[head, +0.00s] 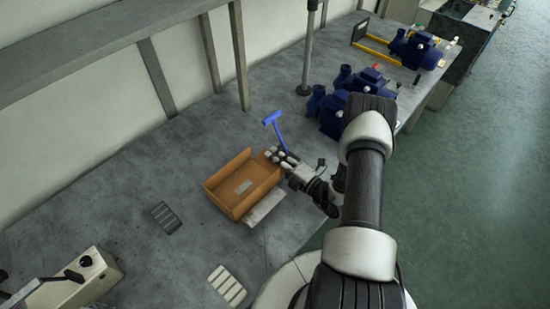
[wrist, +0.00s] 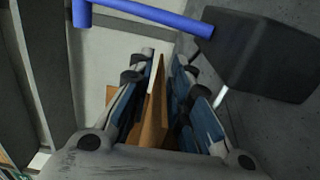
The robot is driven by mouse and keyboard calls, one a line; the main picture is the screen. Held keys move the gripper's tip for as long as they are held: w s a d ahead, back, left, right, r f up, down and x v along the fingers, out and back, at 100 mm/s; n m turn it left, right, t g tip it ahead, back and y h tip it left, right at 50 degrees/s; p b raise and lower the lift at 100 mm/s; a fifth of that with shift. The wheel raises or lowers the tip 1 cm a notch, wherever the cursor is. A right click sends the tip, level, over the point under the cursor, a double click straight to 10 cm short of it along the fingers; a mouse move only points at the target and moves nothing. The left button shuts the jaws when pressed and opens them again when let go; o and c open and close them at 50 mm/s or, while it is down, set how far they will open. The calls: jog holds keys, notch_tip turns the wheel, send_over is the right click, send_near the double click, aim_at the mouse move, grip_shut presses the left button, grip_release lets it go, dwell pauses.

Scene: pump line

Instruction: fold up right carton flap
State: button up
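My gripper (head: 277,155) is at the carton's right end in the head view. In the wrist view my gripper (wrist: 163,58) is open, with one finger on each side of an upright brown panel (wrist: 157,95). This panel looks like the right flap; a gap shows on its right side, and contact on its left side is unclear. The flap's lower edge is hidden behind my gripper body.
A blue T-shaped handle (head: 271,118) stands close behind my gripper; its blue bar (wrist: 150,13) and a dark block (wrist: 262,55) show in the wrist view. A pale plate (head: 265,207) lies beside the carton. Dark blue pumps (head: 333,115) stand at the right. Table left of the carton is mostly clear.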

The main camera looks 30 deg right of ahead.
grip_shut()
jog(key=shift+r+n, duration=0.15)
jog(key=shift+n, duration=0.15)
jog(key=n, duration=0.1)
jog(key=r+n, duration=0.1)
jog(key=n, duration=0.1)
jog(key=shift+a+r, duration=0.1)
jog(key=shift+r, duration=0.2)
jog(key=shift+s+a+r+n+p, duration=0.1)
jog(key=shift+a+r+n+p, duration=0.15)
jog(key=shift+n, duration=0.6)
jog(key=shift+s+a+r+n+p, duration=0.1)
jog(key=shift+r+n, duration=0.3)
jog(key=shift+n, duration=0.5)
jog(key=shift+s+a+r+n+p, duration=0.1)
jog(key=shift+a+r+n+p, duration=0.15)
jog(key=shift+n, duration=0.6)
jog(key=shift+o, duration=1.1)
grip_release()
